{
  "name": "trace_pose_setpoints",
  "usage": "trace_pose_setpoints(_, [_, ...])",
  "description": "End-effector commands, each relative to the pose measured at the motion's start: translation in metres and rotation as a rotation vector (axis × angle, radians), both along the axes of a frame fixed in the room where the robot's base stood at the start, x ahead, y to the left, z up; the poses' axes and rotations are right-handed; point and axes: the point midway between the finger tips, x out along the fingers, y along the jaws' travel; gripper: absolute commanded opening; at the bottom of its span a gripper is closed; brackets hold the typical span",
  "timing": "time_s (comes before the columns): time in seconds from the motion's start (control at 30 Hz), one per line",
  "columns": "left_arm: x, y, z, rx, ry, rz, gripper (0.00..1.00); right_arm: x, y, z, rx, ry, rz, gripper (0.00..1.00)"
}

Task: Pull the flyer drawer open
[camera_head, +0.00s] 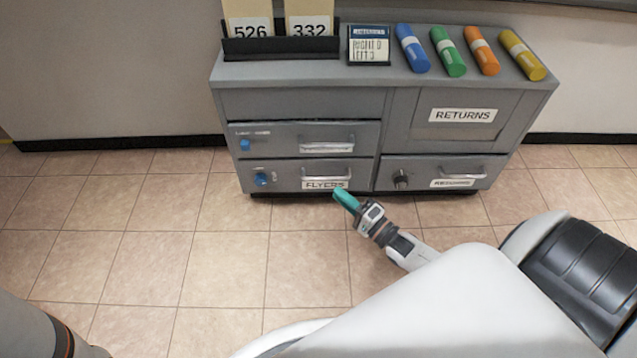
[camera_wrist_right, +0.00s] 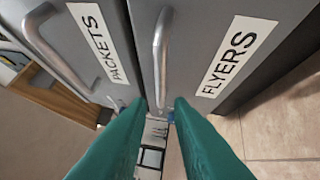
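The flyer drawer (camera_head: 287,176) is the lower left drawer of the grey cabinet, with a FLYERS label, a bar handle and a blue knob. It looks closed. In the right wrist view its metal handle (camera_wrist_right: 161,58) stands beside the FLYERS label (camera_wrist_right: 238,55). My right gripper (camera_head: 343,197) has teal fingers and is in front of the drawer, near the label. In the right wrist view its two fingers (camera_wrist_right: 160,105) are apart, with the handle's end showing beyond the gap. I see nothing held between them. My left gripper is not in view.
Above is another drawer, labelled PACKETS (camera_wrist_right: 97,42) in the wrist view. The RETURNS drawer (camera_head: 430,170) is to the right. The cabinet top (camera_head: 290,70) carries number cards, a small sign (camera_head: 369,45) and several coloured cylinders. The tiled floor (camera_head: 220,250) in front is clear.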

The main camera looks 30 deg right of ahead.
Motion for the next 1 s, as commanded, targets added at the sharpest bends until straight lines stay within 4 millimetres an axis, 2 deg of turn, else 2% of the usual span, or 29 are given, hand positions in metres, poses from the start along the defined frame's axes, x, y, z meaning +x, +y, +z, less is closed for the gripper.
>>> trace_pose_setpoints(0.03, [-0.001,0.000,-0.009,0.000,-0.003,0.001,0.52,0.012,0.003,-0.002,0.001,-0.006,0.001,0.20])
trace_pose_setpoints(0.2, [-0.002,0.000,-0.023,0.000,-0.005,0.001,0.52,0.044,0.012,0.002,0.001,-0.005,0.001,0.20])
trace_pose_setpoints(0.4, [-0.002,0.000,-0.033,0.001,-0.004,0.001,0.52,0.069,0.018,0.006,-0.001,-0.001,0.000,0.20])
trace_pose_setpoints(0.53, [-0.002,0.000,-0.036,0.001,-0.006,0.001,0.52,0.076,0.019,0.009,0.000,0.000,-0.001,0.20])
trace_pose_setpoints(0.8, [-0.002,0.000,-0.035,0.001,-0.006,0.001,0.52,0.077,0.020,0.010,0.000,0.002,-0.001,0.20])
trace_pose_setpoints(0.83, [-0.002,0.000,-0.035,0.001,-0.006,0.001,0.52,0.077,0.020,0.010,0.000,0.002,-0.001,0.18])
trace_pose_setpoints(0.93, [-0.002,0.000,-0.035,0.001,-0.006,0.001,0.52,0.077,0.020,0.010,0.000,0.002,0.000,0.02])
trace_pose_setpoints(1.0, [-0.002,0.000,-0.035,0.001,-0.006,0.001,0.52,0.077,0.020,0.010,0.000,0.002,0.000,0.00])
